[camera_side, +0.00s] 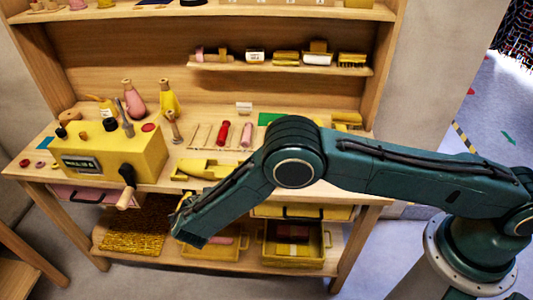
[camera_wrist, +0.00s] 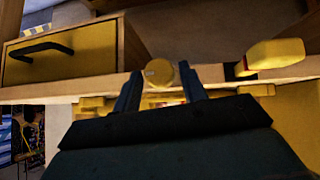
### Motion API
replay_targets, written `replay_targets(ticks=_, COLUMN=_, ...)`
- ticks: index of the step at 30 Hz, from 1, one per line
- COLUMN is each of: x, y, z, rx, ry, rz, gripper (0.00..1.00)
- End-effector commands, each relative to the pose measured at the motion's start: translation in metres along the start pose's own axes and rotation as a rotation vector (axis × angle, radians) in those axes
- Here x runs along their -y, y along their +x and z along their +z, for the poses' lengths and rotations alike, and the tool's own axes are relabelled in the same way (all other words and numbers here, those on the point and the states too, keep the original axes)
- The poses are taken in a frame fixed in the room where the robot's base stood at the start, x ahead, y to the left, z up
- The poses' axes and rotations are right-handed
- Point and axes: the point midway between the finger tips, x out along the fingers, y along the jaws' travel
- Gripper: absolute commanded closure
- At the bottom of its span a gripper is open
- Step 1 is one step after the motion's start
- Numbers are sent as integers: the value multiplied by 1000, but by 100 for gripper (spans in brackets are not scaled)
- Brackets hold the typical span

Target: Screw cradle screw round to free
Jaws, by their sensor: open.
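A round yellow knob (camera_wrist: 158,73), seen end-on with a small dark mark, looks like the cradle screw. In the wrist view it sits between the two dark fingers of my gripper (camera_wrist: 160,78), at their tips. The fingers are apart, with a gap showing on each side of the knob. In the side view my gripper (camera_side: 182,203) is at the bench's front edge, below a long yellow boat-shaped piece (camera_side: 205,168). The screw is too small or hidden to make out there.
A yellow machine (camera_side: 110,155) with a black crank and wooden handle (camera_side: 126,195) stands left of my gripper. A yellow drawer (camera_wrist: 60,62) with a black handle is at the wrist view's left. A yellow block (camera_wrist: 275,54) is at its right. Yellow bins (camera_side: 293,250) stand below.

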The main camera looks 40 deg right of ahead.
Motion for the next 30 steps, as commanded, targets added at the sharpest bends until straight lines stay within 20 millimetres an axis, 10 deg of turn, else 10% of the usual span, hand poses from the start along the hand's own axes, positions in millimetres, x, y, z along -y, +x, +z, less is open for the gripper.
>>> replay_targets(ticks=30, x=-6, y=1, z=1, rx=0, ry=315, rz=-317, gripper=58)
